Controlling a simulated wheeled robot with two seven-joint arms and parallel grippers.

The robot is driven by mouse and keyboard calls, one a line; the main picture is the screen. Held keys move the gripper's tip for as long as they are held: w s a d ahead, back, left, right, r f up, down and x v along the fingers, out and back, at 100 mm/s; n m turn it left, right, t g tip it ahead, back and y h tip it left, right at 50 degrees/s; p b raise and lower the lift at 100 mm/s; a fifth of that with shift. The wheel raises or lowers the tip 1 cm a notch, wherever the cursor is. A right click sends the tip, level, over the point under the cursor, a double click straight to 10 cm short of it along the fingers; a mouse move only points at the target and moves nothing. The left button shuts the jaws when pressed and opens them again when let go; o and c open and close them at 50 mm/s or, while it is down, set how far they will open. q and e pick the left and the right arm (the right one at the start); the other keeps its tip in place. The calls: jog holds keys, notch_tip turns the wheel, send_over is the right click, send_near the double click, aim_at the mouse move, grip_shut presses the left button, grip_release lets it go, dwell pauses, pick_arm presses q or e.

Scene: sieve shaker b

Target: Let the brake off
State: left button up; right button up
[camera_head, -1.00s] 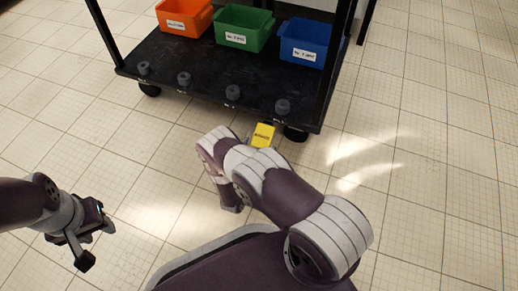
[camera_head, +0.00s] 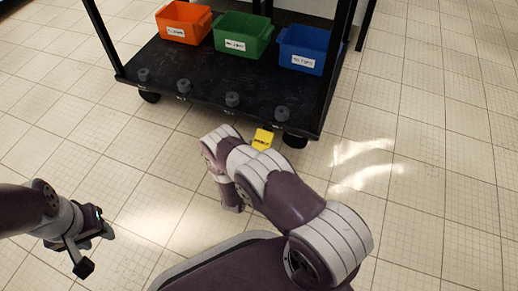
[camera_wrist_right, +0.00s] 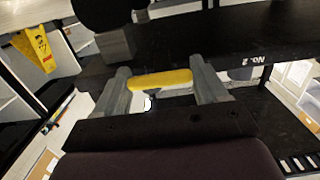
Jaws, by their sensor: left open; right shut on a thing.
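A yellow pedal (camera_head: 263,139) with dark lettering sticks out below the front edge of the black cart, near its front right caster (camera_head: 295,140). In the right wrist view a yellow bar (camera_wrist_right: 160,79), which looks like this pedal, lies between the grey fingers of my right gripper (camera_wrist_right: 162,88). The gripper is shut on it. In the head view my right arm's links hide that gripper. My left gripper (camera_head: 95,246) is open and empty above the floor at the lower left, well away from the cart.
The cart's lower shelf (camera_head: 205,72) carries an orange bin (camera_head: 183,23), a green bin (camera_head: 243,36) and a blue bin (camera_head: 304,48). Several dark knobs line its front edge. Black posts rise at its corners. A yellow sign (camera_wrist_right: 36,48) shows in the wrist view. Floor to the right is clear.

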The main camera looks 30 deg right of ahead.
aim_at(263, 139)
notch_tip(263, 139, up, 4)
jog(key=g+y+p, duration=0.1)
jog(key=p, duration=0.3)
jog(key=g+y+p, duration=0.1)
jog(key=y+p, duration=0.1)
jog(key=p, duration=0.1)
jog(key=shift+d+f+g+p, duration=0.1)
jog(key=shift+f+g+p, duration=0.1)
jog(key=shift+g+p, duration=0.15)
jog(key=shift+w+d+r+g+y+p, duration=0.15)
jog(key=shift+g+y+p, duration=0.15)
jog(key=shift+y+p, duration=0.25)
jog(key=shift+a+r+g+y+p, duration=0.1)
jog(key=shift+g+y+p, duration=0.2)
jog(key=shift+p, duration=0.4)
jog(key=shift+d, duration=0.1)
jog(key=o, duration=1.4)
jog(key=shift+o, duration=0.2)
jog(key=shift+a+r+p, duration=0.2)
jog(key=shift+r+p, duration=0.1)
jog(key=p+v, duration=0.5)
jog(key=v, duration=0.7)
jog(key=shift+s+p, duration=0.2)
jog(key=shift+p, duration=0.15)
